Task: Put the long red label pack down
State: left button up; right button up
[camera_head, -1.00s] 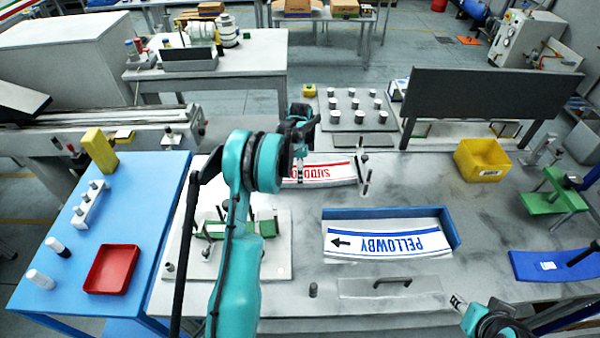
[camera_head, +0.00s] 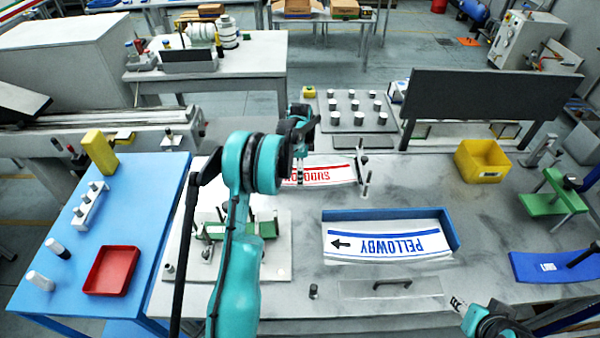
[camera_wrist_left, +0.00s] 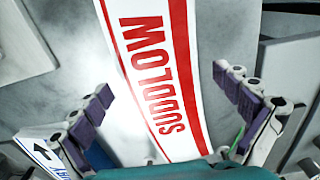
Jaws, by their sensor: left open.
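The long red label pack (camera_head: 330,174), white with red bands and red lettering, lies on the grey bench left of centre; my left arm hides its left end in the head view. The left wrist view shows the pack (camera_wrist_left: 150,70) running between the fingers, its near end close to the gripper's base. My left gripper (camera_head: 299,178) is over it; in the wrist view its fingers (camera_wrist_left: 162,84) are wide apart, with a gap on both sides of the pack. My right gripper (camera_head: 458,304) is at the bench's front edge, small, its jaw state unclear.
A blue-lettered label pack (camera_head: 385,241) lies in a blue-walled tray (camera_head: 390,213) at centre right. Upright posts (camera_head: 366,185) stand right of the red pack. A green fixture (camera_head: 268,229) is front left, a yellow bin (camera_head: 481,161) right. Bench between bin and tray is clear.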

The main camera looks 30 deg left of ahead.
pick_arm(q)
notch_tip(320, 180, up, 11)
jog(key=p, duration=0.2)
jog(key=s+d+r+n+t, duration=0.1)
jog(key=s+d+r+n, duration=0.1)
jog(key=s+d+r, duration=0.35)
jog(key=s+d+r+n+t, duration=0.2)
jog(key=s+d+r+n, duration=0.2)
jog(key=s+d+r, duration=0.3)
jog(key=s+d+f+n+t, duration=0.2)
jog(key=s+d+n, duration=0.1)
jog(key=s, duration=0.5)
jog(key=s+d+f+n+t, duration=0.2)
jog(key=s+d+f, duration=0.1)
jog(key=s+d, duration=0.3)
jog(key=shift+s+n, duration=0.4)
jog(key=shift+s, duration=0.8)
jog(key=shift+f+b, duration=0.1)
jog(key=shift+b, duration=0.2)
notch_tip(320, 180, down, 9)
jog(key=b, duration=0.9)
jog(key=shift+f, duration=0.2)
